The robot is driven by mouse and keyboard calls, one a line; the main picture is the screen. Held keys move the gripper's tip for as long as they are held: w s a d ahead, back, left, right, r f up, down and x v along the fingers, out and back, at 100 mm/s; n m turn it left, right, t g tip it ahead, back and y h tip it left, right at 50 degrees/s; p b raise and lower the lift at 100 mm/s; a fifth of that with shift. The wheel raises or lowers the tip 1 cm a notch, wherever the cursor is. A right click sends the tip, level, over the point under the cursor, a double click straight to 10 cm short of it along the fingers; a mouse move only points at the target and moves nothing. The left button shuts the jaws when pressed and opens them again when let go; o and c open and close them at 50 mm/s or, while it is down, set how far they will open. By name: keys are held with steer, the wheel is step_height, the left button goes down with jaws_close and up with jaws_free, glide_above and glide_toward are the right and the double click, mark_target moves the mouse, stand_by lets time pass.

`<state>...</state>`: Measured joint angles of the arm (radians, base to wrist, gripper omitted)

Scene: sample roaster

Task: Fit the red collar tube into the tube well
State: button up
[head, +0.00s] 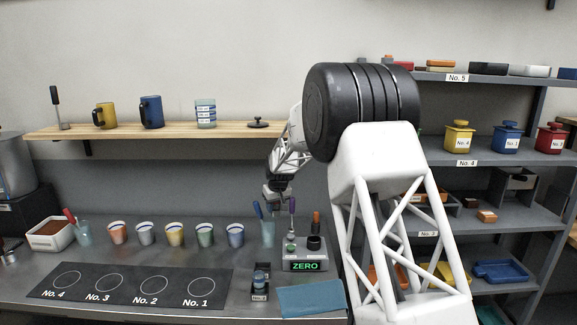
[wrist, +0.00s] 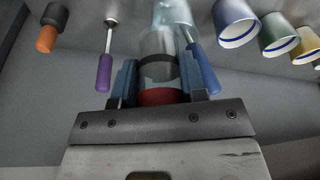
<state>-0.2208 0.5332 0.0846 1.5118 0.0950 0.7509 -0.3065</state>
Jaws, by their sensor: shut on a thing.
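The red collar tube (wrist: 160,97) shows in the wrist view as a clear tube with a dark band and a red end nearest my gripper. My gripper (wrist: 158,80) is shut on it, one finger on each side. In the head view my gripper (head: 276,198) hangs above the back of the bench, left of the grey device with the ZERO display (head: 305,266); the tube is too small to make out there. A dark round fitting (head: 314,242) is on top of that device. I cannot tell whether this is the tube well.
A small dark holder (head: 259,287) stands left of the device, and a teal cloth (head: 311,299) lies in front. A blue-handled tool (wrist: 203,72) and a purple-handled tool (wrist: 104,72) are close to my fingers. Several cups (head: 205,235) line the bench behind a numbered black mat (head: 131,284).

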steer(key=w+d+f+m, duration=0.2)
steer(key=d+f, duration=0.4)
steer(key=d, duration=0.5)
steer(key=w+d+f+m+h, duration=0.1)
steer(key=w+d+f+m, duration=0.2)
steer(key=d, duration=0.9)
step_height(320, 180, down, 3)
steer(key=shift+w+d+r, duration=0.1)
steer(key=shift+w+d, duration=0.05)
steer(key=shift+w, duration=1.1)
steer(key=s+a+r, duration=0.4)
steer(key=s+r, duration=0.2)
steer(key=s, duration=0.1)
steer(key=s+a+r+n, duration=0.1)
steer(key=s+a+r, duration=0.3)
steer(key=s+r, duration=0.3)
steer(key=shift+s+a, duration=0.35)
steer(key=shift+r, duration=0.1)
steer(key=shift+f, duration=2.85)
steer(key=shift+f, duration=0.7)
